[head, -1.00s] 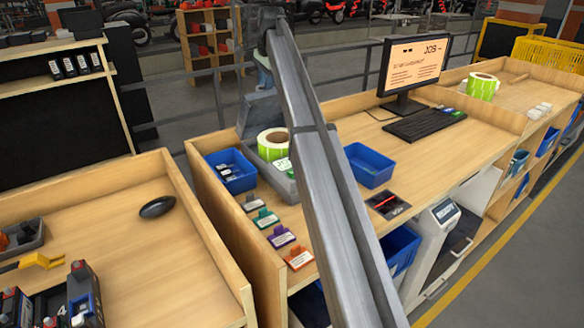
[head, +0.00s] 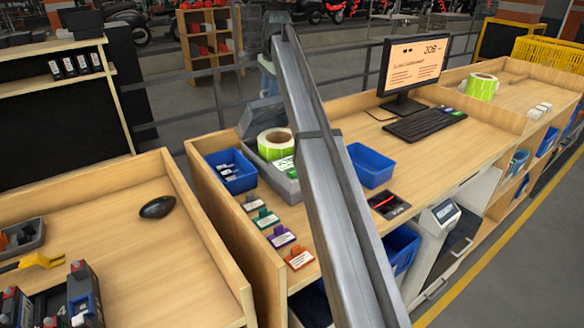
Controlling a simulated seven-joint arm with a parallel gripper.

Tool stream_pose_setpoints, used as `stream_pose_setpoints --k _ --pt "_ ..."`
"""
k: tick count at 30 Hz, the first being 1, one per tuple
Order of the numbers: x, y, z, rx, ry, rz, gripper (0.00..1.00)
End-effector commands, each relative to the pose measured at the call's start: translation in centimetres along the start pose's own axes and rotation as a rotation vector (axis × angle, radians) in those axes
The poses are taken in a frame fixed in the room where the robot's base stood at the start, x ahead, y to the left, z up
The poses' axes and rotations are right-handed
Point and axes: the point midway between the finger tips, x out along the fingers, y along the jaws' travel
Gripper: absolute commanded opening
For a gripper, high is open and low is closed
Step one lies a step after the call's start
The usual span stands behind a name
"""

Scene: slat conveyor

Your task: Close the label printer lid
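The label printer (head: 283,183) is a grey open box on the wooden bench, partly hidden behind my arm. A roll of green labels (head: 275,144) sits in it. The printer's grey lid (head: 259,114) stands raised at the back of the box, tilted up. My gripper (head: 268,84) is at the far end of my arm, behind and just above the lid's upper edge. It is small and partly hidden, so I cannot tell whether it touches the lid or how its fingers stand.
Blue bins (head: 231,172) and (head: 371,166) stand on either side of the printer. Coloured label holders (head: 282,237) line the bench's left side. A monitor (head: 413,66) and keyboard (head: 424,124) stand to the right. A metal railing runs behind the bench.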

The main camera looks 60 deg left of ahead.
Motion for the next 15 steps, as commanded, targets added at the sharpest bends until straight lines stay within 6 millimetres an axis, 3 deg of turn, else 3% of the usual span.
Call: stream_pose_setpoints --k 6,15 --pt "0.0 1.3 0.0 0.000 0.000 0.000 0.28" --pt "0.0 1.4 0.0 0.000 0.000 0.000 0.28"
